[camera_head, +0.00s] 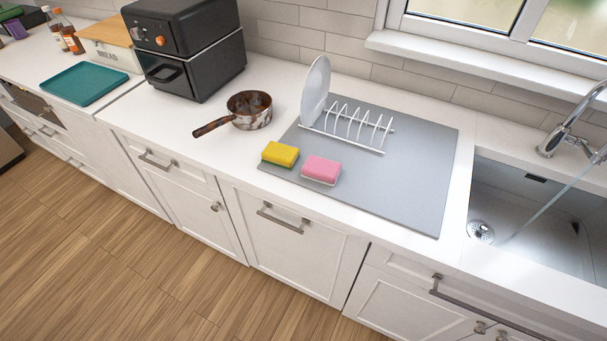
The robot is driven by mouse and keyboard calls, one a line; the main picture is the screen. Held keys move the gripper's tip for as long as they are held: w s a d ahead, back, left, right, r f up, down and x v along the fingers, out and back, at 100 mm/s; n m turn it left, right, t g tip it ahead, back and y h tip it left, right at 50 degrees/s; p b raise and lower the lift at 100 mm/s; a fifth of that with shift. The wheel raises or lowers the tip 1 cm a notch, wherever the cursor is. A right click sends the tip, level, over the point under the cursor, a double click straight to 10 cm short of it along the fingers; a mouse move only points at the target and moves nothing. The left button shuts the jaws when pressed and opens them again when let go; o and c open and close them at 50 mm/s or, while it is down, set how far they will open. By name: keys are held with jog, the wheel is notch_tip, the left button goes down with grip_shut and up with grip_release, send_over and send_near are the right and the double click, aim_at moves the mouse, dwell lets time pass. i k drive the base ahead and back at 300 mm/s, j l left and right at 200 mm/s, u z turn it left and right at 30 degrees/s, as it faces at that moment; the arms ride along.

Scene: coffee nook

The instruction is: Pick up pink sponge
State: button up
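The pink sponge (321,169) lies flat on the grey mat (410,185) near the mat's front edge. A pale layer or edge shows along its underside. A yellow sponge (280,154) with a dark green underside lies just to its left, with a small gap between them. My gripper is not in view.
A white dish rack (350,134) with a white plate (316,88) stands behind the sponges. A rusty brown pan (249,110) is to the left, handle toward the front left. A black air fryer (185,50) stands further left. The sink (535,220) is at right.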

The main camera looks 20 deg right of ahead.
aim_at(325, 172)
jog(key=i+j+u, duration=0.1)
jog(key=j+u, duration=0.15)
jog(key=u, duration=0.15)
jog(key=i+j+u, duration=0.1)
jog(key=j+u, duration=0.15)
jog(key=u, duration=0.15)
